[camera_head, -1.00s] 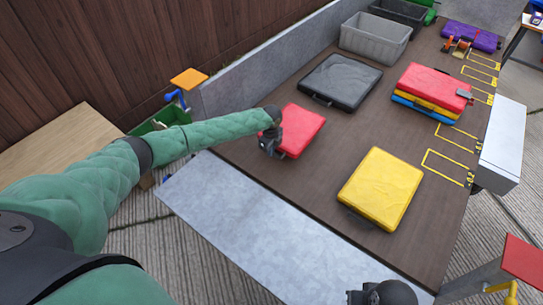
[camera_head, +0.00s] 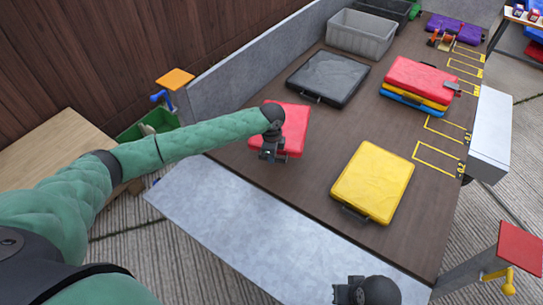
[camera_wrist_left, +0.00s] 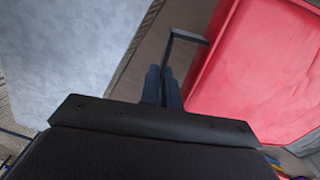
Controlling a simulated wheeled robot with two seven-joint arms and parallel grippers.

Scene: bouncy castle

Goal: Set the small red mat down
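The small red mat (camera_head: 293,120) lies flat at the left side of the brown deck in the head view. I cannot tell whether it touches the deck or hangs just above it. My left gripper (camera_head: 270,155) is at its near edge. In the left wrist view, the fingers (camera_wrist_left: 163,86) are close together around the mat's black handle (camera_wrist_left: 186,36), and the red mat (camera_wrist_left: 265,70) fills the right side. My right gripper (camera_head: 348,292) shows only in part at the bottom edge, and its fingers are unclear.
A yellow mat (camera_head: 375,180) lies to the right, a dark grey mat (camera_head: 328,76) behind. A red, yellow and blue stack (camera_head: 420,78) lies farther right near yellow floor outlines (camera_head: 437,158). A grey bin (camera_head: 360,34) stands at the back. The grey ramp (camera_head: 260,225) is clear.

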